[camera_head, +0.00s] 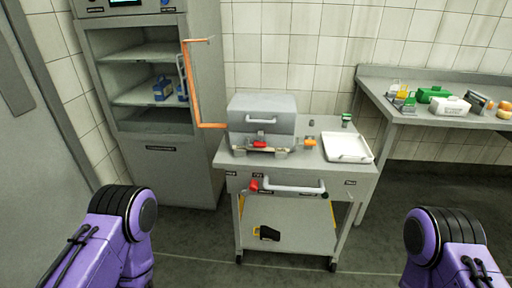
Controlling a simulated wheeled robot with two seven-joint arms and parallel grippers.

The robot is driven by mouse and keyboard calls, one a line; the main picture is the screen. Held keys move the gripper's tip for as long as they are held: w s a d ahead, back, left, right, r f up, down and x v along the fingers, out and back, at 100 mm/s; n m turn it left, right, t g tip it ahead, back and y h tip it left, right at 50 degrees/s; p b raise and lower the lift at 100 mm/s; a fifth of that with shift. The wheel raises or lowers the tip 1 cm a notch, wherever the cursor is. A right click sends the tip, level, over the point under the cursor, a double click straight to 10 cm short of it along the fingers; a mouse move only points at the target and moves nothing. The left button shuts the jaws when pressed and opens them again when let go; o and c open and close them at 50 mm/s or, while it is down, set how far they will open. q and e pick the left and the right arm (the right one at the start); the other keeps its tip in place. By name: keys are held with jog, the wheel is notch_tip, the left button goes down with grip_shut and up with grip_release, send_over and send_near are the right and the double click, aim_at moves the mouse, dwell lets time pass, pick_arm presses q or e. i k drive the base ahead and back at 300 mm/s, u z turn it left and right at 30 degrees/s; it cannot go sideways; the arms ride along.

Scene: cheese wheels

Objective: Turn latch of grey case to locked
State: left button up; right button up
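The grey case (262,107) stands on top of a grey cart in the middle of the view, with its lid down and a light handle on its front. Low on its front is a small red piece (259,145), which may be the latch. A small orange piece (310,142) sticks out at the case's lower right. I cannot tell the latch's position at this size. Purple links of my two arms show at the lower left and lower right, well in front of the cart. Neither gripper is in view.
A white tray (347,158) and a small green-topped item (346,119) sit on the cart's right side. An orange bar (191,85) rises left of the case. An open cabinet (155,180) stands behind left. A side table (385,97) at right holds several items.

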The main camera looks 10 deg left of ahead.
aim_at(260, 144)
jog(key=k, duration=0.65)
jog(key=u, duration=0.3)
jog(key=i, duration=1.5)
jog(key=z, duration=0.85)
